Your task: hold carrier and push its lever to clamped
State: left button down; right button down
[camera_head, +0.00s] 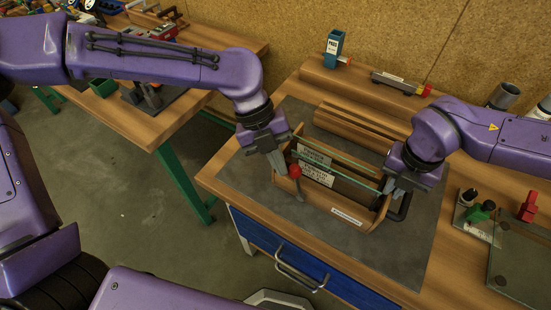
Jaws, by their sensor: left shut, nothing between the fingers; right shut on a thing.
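The carrier (326,202) is a wooden frame with glass panes and white labels, standing on the grey mat of the workbench. Its lever, with a red knob (295,171), is at the carrier's left front and stands roughly upright. My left gripper (281,168) is shut and empty, pointing down just beside the red knob; whether it touches the knob I cannot tell. My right gripper (388,190) is shut on the carrier's right end, near a black handle (401,207). The gripper's fingertips are partly hidden there.
A slotted wooden rack (350,125) lies behind the carrier. A blue bottle-like block (334,45) and a red-ended tool (402,84) are on the back shelf. Fixtures with green and red clamps (528,207) stand at the right. The mat (400,255) is clear in front.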

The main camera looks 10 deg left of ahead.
pick_arm(q)
jog(key=s+d+r+y, duration=0.1)
jog(key=s+d, duration=0.1)
jog(key=d, duration=0.4)
jog(key=shift+d+t+y, duration=0.15)
jog(key=shift+t+y, duration=0.15)
jog(key=shift+y, duration=0.1)
jog(key=shift+r, duration=0.15)
jog(key=shift+r, duration=0.75)
jog(key=s+v, duration=0.1)
jog(key=v, duration=1.1)
jog(key=shift+s+d+r, duration=0.2)
jog(key=shift+s+d, duration=0.05)
jog(key=shift+s, duration=0.6)
jog(key=shift+w+a, duration=0.1)
